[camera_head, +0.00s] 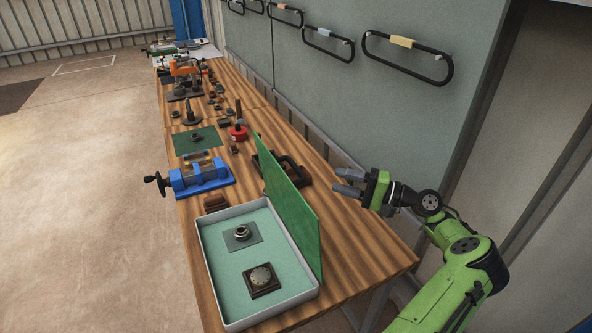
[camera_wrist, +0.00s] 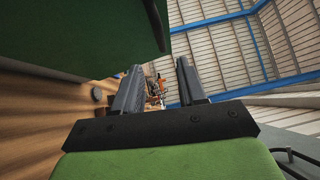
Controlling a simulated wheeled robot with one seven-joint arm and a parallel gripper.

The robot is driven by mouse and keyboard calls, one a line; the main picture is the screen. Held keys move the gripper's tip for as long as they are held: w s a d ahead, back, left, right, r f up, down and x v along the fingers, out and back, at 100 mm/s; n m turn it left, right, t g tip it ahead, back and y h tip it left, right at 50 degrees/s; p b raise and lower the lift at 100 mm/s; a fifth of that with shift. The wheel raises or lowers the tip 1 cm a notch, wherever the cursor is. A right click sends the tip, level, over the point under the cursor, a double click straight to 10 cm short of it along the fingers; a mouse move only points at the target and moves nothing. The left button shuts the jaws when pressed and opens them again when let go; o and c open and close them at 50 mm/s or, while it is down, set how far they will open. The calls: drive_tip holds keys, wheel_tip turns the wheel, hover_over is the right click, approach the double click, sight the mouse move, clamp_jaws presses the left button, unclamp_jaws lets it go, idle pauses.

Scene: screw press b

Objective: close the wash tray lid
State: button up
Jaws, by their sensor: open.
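The wash tray (camera_head: 216,282) sits at the near end of the wooden bench, with pale walls and a light green floor. Its green lid (camera_head: 291,207) stands open, nearly upright, along the tray's right side. My gripper (camera_head: 345,181) is to the right of the lid, open and empty, apart from it. In the wrist view the lid (camera_wrist: 80,35) fills the upper left, beside the two fingers (camera_wrist: 158,88). Inside the tray are a metal ring part (camera_head: 242,232) on a grey-green pad and a round part on a dark square block (camera_head: 262,278).
A blue vise (camera_head: 203,178) stands beyond the tray, with a green mat (camera_head: 197,143) behind it. A dark handled object (camera_head: 291,166) lies behind the lid. A red-based tool (camera_head: 238,131) and several small parts stand farther back. Bare bench (camera_head: 352,244) lies right of the lid.

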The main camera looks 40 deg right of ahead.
sight(295, 166)
drive_tip(key=p+x, duration=0.1)
drive_tip(key=x, duration=1.2)
drive_tip(key=shift+w+a, duration=0.15)
drive_tip(key=shift+c, duration=0.5)
clamp_jaws()
